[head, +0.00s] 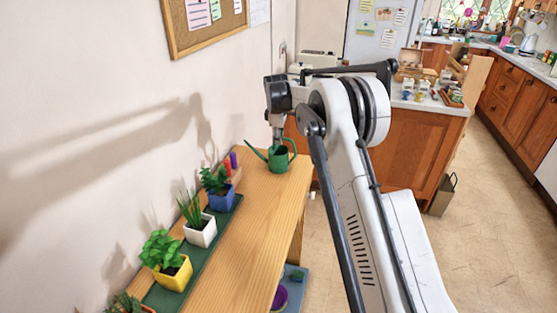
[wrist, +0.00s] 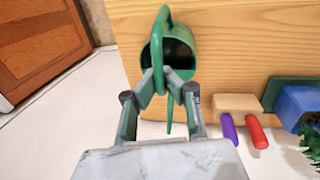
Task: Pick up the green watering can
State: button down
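The green watering can (head: 279,158) is upright at the far end of the wooden table in the head view, its thin spout pointing left toward the wall. In the wrist view the can (wrist: 181,50) shows its dark opening and its arched handle (wrist: 157,45). My gripper (wrist: 161,80) has its fingertips on both sides of the handle, drawn in close, and looks shut on it. In the head view my gripper (head: 277,134) is just above the can, its fingers largely hidden. I cannot tell whether the can's base touches the table.
The wooden table (head: 248,236) has a green tray (head: 212,228) of potted plants along the wall side. Beside the can is a wooden block (wrist: 236,103) with purple and red-handled items. A wooden cabinet (head: 408,150) stands beyond, and floor is open on the right.

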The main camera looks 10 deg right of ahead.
jog(key=shift+r, duration=0.15)
jog(key=shift+r+b, duration=0.3)
jog(key=shift+r, duration=1.35)
jog(key=shift+a+r, duration=0.15)
jog(key=shift+r, duration=0.2)
jog(key=s+a+r+b, duration=0.1)
jog(key=s+a+r, duration=0.2)
jog(key=a+r, duration=0.3)
jog(key=a, duration=0.5)
jog(key=shift+s+r, duration=0.2)
jog(key=shift+r, duration=0.2)
jog(key=shift+s+d, duration=0.1)
jog(key=shift+d, duration=0.05)
